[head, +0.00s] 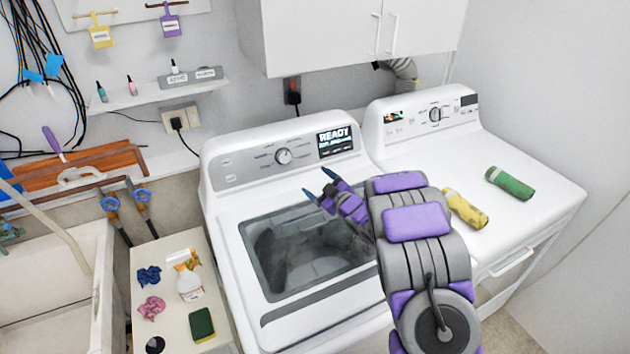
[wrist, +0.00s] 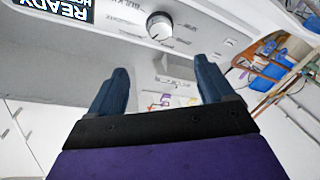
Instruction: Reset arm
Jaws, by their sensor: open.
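My gripper (head: 320,190) is at the end of my purple and grey arm, above the lid of the left washing machine (head: 225,225) in the head view. Its two dark blue fingers (wrist: 163,85) stand apart in the wrist view, with nothing between them. The wrist view is tilted and shows the machine's control panel with its round knob (wrist: 159,26) and lit READY screen (wrist: 68,8). The same knob (head: 283,156) and screen (head: 335,141) show behind the gripper in the head view.
A second white machine (head: 530,165) stands at the right, with a yellow roll (head: 466,209) and a green roll (head: 509,182) on top. A white cabinet (head: 330,35) hangs above. A counter (head: 165,258) with cloths and a bottle, and a sink (head: 45,270), are at the left.

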